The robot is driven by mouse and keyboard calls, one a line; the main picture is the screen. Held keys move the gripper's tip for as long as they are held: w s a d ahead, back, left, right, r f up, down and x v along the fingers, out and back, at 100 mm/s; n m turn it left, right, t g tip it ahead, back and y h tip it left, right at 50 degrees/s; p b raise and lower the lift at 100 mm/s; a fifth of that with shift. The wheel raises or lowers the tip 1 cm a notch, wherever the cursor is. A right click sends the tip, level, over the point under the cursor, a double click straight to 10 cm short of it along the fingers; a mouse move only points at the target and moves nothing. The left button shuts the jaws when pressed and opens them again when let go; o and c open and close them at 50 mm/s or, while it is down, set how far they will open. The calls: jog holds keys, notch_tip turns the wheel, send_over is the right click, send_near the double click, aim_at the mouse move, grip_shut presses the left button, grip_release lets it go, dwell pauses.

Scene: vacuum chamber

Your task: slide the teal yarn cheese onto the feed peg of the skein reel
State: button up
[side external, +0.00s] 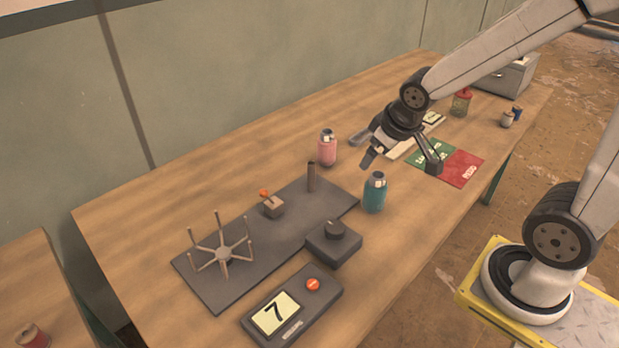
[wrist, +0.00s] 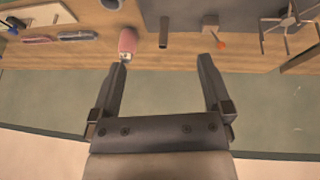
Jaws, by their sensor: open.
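The teal yarn cheese (side external: 375,193) stands upright on the table, just right of the skein reel's grey base (side external: 290,213). The feed peg (side external: 311,177), a short brown post, stands bare at the base's far right end; it also shows in the wrist view (wrist: 163,33). The reel's spoked wheel (side external: 223,253) is at the base's left end. My gripper (side external: 402,164) is open and empty, above the table behind and right of the teal cheese. In the wrist view my open gripper (wrist: 161,62) has nothing between its fingers, and I cannot make out the teal cheese there.
A pink yarn cheese (side external: 327,148) stands behind the peg and also shows in the wrist view (wrist: 128,41). A dark box with a knob (side external: 335,241) and a counter showing 7 (side external: 291,305) lie in front. A green and red mat (side external: 462,168) lies right.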

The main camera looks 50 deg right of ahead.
jog(key=w+d+r+n+t+y, duration=0.15)
jog(key=w+d+n+t, duration=0.5)
jog(key=d, duration=0.75)
jog(key=s+f+n+y, duration=0.1)
jog(key=s+f+y, duration=0.1)
jog(key=s+y, duration=0.55)
send_near(376, 188)
notch_tip(376, 188, down, 3)
jog(key=w+d, duration=0.1)
jog(key=w, duration=0.2)
jog(key=shift+w+a+f+g+y, duration=0.25)
jog(key=shift+w+a, duration=0.1)
jog(key=shift+w, duration=0.1)
jog(key=shift+w+a+f+g+y, duration=0.1)
jog(key=shift+w+a+g+y, duration=0.1)
jog(key=shift+w+a, duration=0.25)
jog(key=shift+x, duration=2.55)
jog(key=shift+w+d, duration=0.1)
jog(key=shift+w, duration=0.05)
